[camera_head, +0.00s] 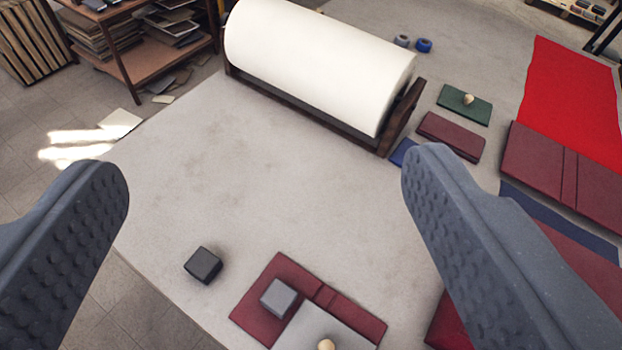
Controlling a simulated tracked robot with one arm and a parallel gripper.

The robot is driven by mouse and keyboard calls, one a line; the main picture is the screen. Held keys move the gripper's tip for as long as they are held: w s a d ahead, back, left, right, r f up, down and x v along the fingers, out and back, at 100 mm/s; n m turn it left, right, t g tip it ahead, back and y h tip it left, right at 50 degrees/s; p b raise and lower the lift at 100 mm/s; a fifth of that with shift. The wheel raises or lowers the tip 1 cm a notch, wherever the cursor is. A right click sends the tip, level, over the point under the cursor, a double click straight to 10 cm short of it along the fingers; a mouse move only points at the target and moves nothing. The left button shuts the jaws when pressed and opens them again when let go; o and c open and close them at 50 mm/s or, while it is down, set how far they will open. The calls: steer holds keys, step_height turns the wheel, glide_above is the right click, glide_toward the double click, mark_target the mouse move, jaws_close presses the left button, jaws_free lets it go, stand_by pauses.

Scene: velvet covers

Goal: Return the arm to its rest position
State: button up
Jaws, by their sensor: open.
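My gripper (265,200) is open, with its two grey studded fingers wide apart at the left and right of the view. Nothing is between the fingers; they are above the grey work surface (200,150). The rest of my arm is not in view.
A large white roll (320,62) lies in a dark wooden cradle at the back. A black block (203,265) sits near the front, left of a maroon cover (258,313) bearing a grey block (278,298). More covers and red cloth (573,100) lie right. The middle is clear.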

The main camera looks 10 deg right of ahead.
steer(key=shift+m+t, duration=0.5)
steer(key=shift+t, duration=0.1)
steer(key=s+r, duration=0.2)
steer(key=r, duration=0.1)
steer(key=shift+s+d+r, duration=0.15)
steer(key=shift+s+d, duration=0.2)
step_height(320, 180, down, 3)
steer(key=b, duration=0.3)
